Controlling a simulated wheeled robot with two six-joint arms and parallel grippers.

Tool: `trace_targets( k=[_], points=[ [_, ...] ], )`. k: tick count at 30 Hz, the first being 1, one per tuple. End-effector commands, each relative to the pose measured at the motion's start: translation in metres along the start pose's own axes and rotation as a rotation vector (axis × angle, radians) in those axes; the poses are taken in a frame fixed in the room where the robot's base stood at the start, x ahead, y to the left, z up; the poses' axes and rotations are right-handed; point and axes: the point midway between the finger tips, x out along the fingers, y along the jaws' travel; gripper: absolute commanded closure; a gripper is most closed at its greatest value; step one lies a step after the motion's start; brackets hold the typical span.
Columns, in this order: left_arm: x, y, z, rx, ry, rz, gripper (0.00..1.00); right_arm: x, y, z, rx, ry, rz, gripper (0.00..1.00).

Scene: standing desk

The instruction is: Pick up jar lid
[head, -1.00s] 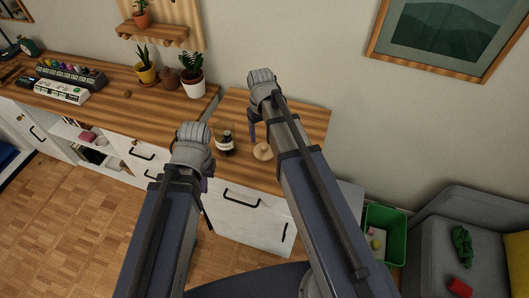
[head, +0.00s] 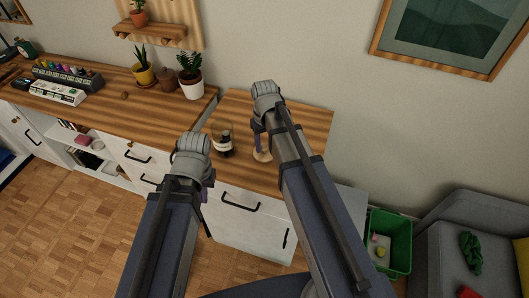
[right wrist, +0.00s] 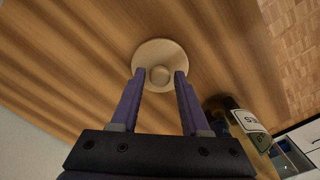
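The jar lid (right wrist: 173,50) is a round, pale wooden disc with a knob (right wrist: 160,74), lying on the wooden desktop. In the head view the lid (head: 265,157) is partly covered by my right arm. My right gripper (right wrist: 160,77) is open, with its two purple fingers apart on either side of the knob and over the near part of the lid. In the head view only one finger of the right gripper (head: 257,145) shows clearly. A jar with a dark label (head: 223,146) stands left of the lid. My left gripper (head: 206,198) hangs near the desk's front edge, its fingers mostly hidden.
The jar (right wrist: 241,120) stands close to the right gripper's right finger in the right wrist view. Potted plants (head: 191,80) and a brown pot (head: 168,79) stand on the longer counter (head: 125,83) to the left. The desktop behind the lid is clear. A green bin (head: 390,240) stands right of the desk.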

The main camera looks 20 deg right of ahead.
Motion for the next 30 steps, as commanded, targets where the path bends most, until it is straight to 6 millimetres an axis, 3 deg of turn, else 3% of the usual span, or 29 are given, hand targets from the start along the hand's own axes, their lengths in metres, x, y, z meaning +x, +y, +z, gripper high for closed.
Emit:
trace_targets(
  k=[1,12,30],
  points=[
    [0.0,0.0,0.0,0.0,0.0,0.0,1.0,0.0,0.0,0.0,0.0,0.0,0.0,0.61],
    [0.0001,0.0,0.0,0.0,0.0,0.0,1.0,0.0001,0.0,0.0,0.0,0.0,0.0,1.0],
    [-0.0075,-0.0007,0.0004,0.0,0.0,0.0,1.0,-0.0075,0.0,0.0,0.0,0.0,0.0,1.0]
  ],
)
